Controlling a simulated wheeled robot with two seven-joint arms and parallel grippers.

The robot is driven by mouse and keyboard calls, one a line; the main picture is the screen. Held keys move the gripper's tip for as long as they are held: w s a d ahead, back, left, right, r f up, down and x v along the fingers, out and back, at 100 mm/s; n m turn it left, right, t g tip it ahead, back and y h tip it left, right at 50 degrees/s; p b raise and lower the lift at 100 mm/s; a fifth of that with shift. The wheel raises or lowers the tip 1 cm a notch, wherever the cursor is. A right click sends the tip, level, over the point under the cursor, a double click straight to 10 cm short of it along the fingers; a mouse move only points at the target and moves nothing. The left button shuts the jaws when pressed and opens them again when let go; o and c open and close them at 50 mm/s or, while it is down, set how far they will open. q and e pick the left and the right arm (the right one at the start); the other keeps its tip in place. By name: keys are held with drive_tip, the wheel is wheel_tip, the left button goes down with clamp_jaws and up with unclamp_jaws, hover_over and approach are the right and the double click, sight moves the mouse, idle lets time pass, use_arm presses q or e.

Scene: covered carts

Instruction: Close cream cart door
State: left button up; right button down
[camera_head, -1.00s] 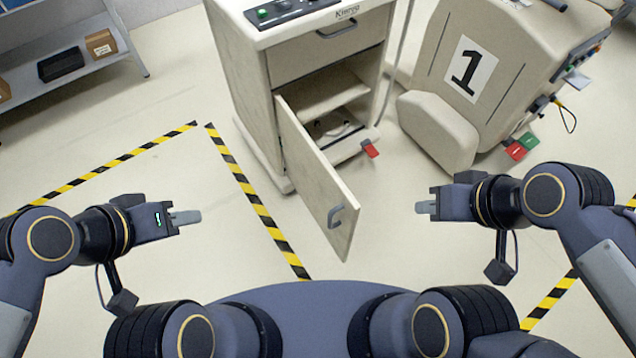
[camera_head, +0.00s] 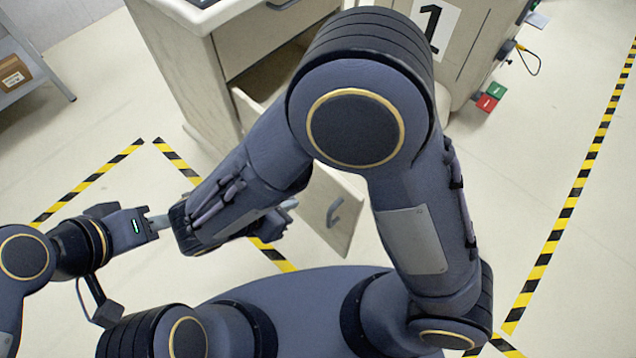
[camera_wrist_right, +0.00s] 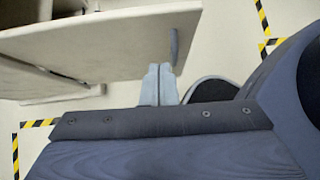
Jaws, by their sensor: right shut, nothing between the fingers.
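The cream cart (camera_head: 187,62) stands at the top of the head view. Its door (camera_head: 345,185) hangs open toward me, partly hidden by my right arm, with a grey handle (camera_head: 333,211) near its free edge. My right gripper (camera_head: 290,205) is at the left of the door, on the handle side. In the right wrist view its fingers (camera_wrist_right: 158,72) are shut and empty, close to the door panel (camera_wrist_right: 100,45) and just beside the handle (camera_wrist_right: 174,46). I cannot tell whether they touch. My left gripper (camera_head: 160,222) is further left, away from the door; its jaw opening is unclear.
A shelf with a cardboard box (camera_head: 14,76) is at the upper left. Yellow-black tape (camera_head: 575,190) marks the floor. The floor at right is clear.

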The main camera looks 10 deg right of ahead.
drive_tip(key=b, duration=0.2)
approach(334, 183)
wheel_tip(334, 183, down, 4)
drive_tip(key=shift+w+d, duration=0.55)
drive_tip(key=shift+d, duration=0.3)
drive_tip(key=shift+w+d, duration=0.5)
drive_tip(key=shift+d, duration=0.35)
drive_tip(key=shift+w, duration=0.1)
